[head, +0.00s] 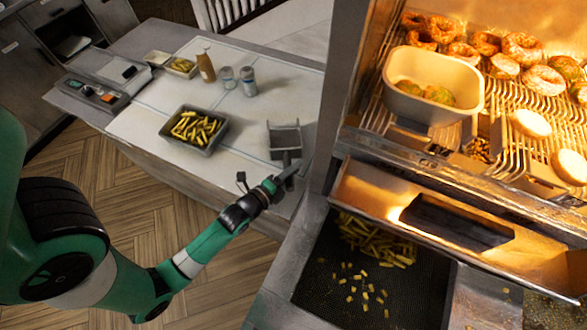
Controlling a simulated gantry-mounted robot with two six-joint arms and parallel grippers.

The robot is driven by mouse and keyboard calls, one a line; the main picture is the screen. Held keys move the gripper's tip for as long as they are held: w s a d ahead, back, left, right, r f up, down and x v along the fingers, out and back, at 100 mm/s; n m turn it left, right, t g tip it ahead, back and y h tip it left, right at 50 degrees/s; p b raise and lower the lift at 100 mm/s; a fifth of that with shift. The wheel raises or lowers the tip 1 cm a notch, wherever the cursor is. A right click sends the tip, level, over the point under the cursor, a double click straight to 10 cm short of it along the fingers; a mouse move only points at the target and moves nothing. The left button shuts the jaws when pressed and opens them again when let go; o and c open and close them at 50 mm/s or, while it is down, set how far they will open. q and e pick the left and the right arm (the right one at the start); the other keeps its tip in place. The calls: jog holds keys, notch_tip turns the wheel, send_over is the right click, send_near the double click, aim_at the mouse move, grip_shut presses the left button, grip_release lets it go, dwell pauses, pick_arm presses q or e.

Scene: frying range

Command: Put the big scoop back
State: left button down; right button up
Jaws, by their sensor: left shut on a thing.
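The big scoop (284,137) is grey, with a squarish open pan, and appears over the right end of the white-topped table (235,130). Its handle points down toward my left gripper (286,175). My left gripper is shut on the scoop at the handle end; the fingers are small and dark here. I cannot tell whether the pan touches the table or hangs just above it. The scoop's pan looks empty. My right gripper is not in view.
A tray of fries (194,130) is left of the scoop, with a bottle (206,67) and two shakers (248,81) behind. At right is the fry bin (370,285) with loose fries, below a lit rack with a cream tub (432,88). Table space between tray and scoop is clear.

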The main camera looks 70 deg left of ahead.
pick_arm(q)
jog(key=shift+f, duration=0.3)
jog(key=c, duration=0.5)
grip_release()
jog(key=shift+c, duration=0.2)
jog(key=shift+s+d+r, duration=0.1)
jog(key=shift+s+d, duration=0.15)
jog(key=shift+s, duration=0.2)
jog(key=b+v, duration=0.1)
jog(key=v, duration=0.9)
jog(key=shift+s+d, duration=0.1)
jog(key=shift+s, duration=0.2)
